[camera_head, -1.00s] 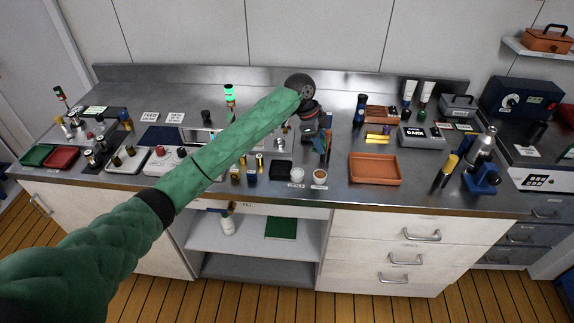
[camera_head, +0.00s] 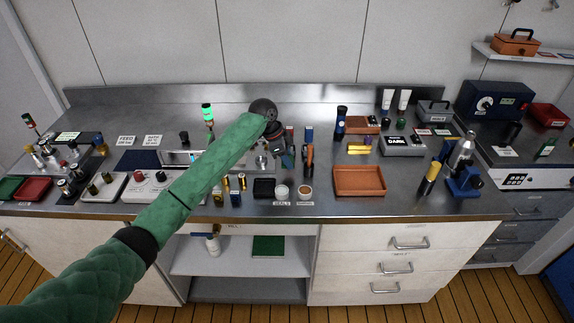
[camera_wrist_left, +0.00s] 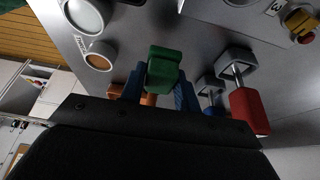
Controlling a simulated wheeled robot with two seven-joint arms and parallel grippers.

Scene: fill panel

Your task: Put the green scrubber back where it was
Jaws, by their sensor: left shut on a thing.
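The green scrubber (camera_wrist_left: 165,68) shows in the left wrist view as a green block between the two blue fingertips of my left gripper (camera_wrist_left: 160,88), which is shut on it. In the head view my left gripper (camera_head: 287,158) is over the middle of the steel counter, behind two small round cups; the scrubber cannot be made out there. An orange thing shows partly behind the fingers in the wrist view. A red handle (camera_wrist_left: 248,110) on a metal rod stands in a grey square holder (camera_wrist_left: 236,62) to the right. My right gripper is not in view.
A white-topped cup (camera_head: 281,191) and a brown-topped cup (camera_head: 305,192) stand near the front edge. An orange tray (camera_head: 360,182) lies to their right, with bare counter around it. An orange-handled tool (camera_head: 309,160) stands close beside the gripper. Below is an open shelf (camera_head: 240,262).

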